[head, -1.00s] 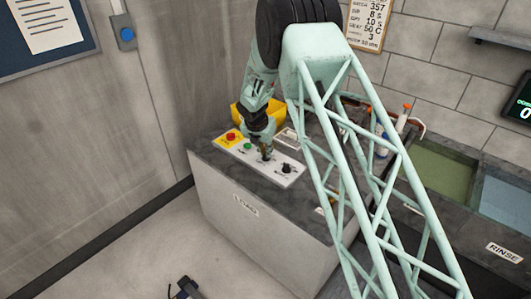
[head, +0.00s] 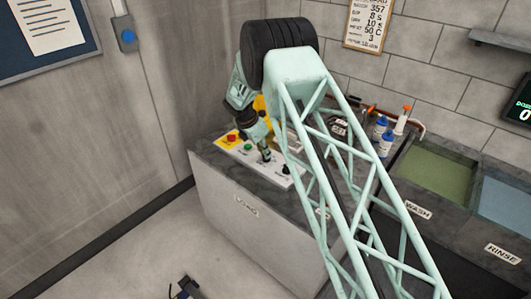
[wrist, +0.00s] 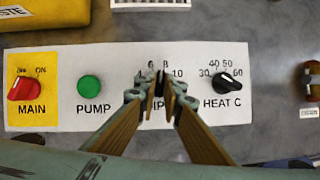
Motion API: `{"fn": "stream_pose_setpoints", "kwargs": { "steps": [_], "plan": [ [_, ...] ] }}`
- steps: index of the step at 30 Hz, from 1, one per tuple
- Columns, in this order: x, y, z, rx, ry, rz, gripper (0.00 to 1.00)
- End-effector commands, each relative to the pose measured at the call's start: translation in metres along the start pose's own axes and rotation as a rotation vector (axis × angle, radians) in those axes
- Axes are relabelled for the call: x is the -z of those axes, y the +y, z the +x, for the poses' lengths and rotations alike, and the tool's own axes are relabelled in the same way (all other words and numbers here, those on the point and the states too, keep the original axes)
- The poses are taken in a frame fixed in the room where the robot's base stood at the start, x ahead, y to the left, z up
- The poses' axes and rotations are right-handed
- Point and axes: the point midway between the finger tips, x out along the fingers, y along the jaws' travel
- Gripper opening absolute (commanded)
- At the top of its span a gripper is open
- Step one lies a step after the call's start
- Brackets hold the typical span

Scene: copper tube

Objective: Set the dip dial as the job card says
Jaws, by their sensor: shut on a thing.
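The dip dial (wrist: 161,82) is a dark knob on the white control panel in the wrist view, mostly hidden between the fingers. The figures 6, 8 and 10 show around it; its label is partly covered. Its pointer is too hidden to read. My gripper (wrist: 160,92) is shut on the dial; in the head view my gripper (head: 266,157) is down at the panel (head: 240,150). The job card (head: 368,22) hangs on the back wall; its lines seem to include 8 s, 10 s and 50 C.
The red main knob (wrist: 26,88) and green pump button (wrist: 89,86) lie left of the dial. The black heat knob (wrist: 227,83) is close on the right. Blue-white bottles (head: 382,138) and the wash tank (head: 437,172) stand farther right.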

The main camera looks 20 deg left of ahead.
Motion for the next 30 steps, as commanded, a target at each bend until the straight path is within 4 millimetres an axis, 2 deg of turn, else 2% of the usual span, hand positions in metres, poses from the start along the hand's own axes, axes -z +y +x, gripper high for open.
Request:
{"fn": "stream_pose_setpoints", "kwargs": {
  "steps": [10, 25, 26, 30],
  "plan": [
    [0.0001, 0.0014, 0.0002, 0.063, 0.0, 0.152, 0.0],
    [0.0004, 0.0009, 0.0004, 0.073, 0.001, 0.175, 0.0],
    [0.0004, 0.0009, 0.0004, 0.073, 0.001, 0.175, 0.1],
    [0.0002, 0.001, 0.0003, 0.073, 0.001, 0.174, 0.22]
  ]
}}
